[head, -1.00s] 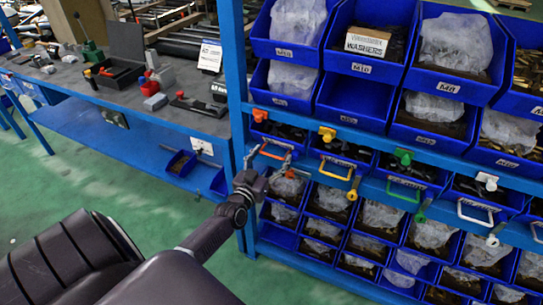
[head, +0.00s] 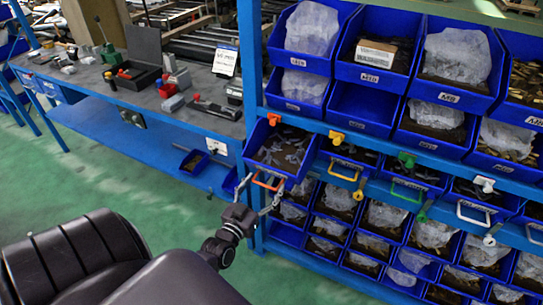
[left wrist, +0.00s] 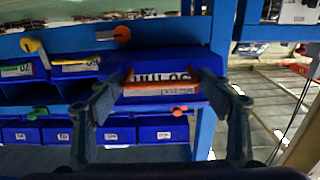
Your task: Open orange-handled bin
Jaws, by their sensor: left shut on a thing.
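The orange-handled bin (head: 280,150) is blue, holds small grey parts, and sticks out of the shelf's left end, toward me. Its orange handle (head: 268,182) is on its front. My left gripper (head: 264,187) has its fingers at the two sides of this handle and is shut on it. In the left wrist view, the orange handle (left wrist: 160,87) spans between the fingertips of my left gripper (left wrist: 158,78), with the bin's white label close by. The back of the bin is hidden by the shelf. My right gripper is not in view.
Neighbouring bins have a yellow handle (head: 343,176), a green handle (head: 408,185) and a white handle (head: 472,213). Larger bins stand above and smaller ones below. A workbench (head: 170,105) with tools stands at left. Green floor (head: 120,185) is open before it.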

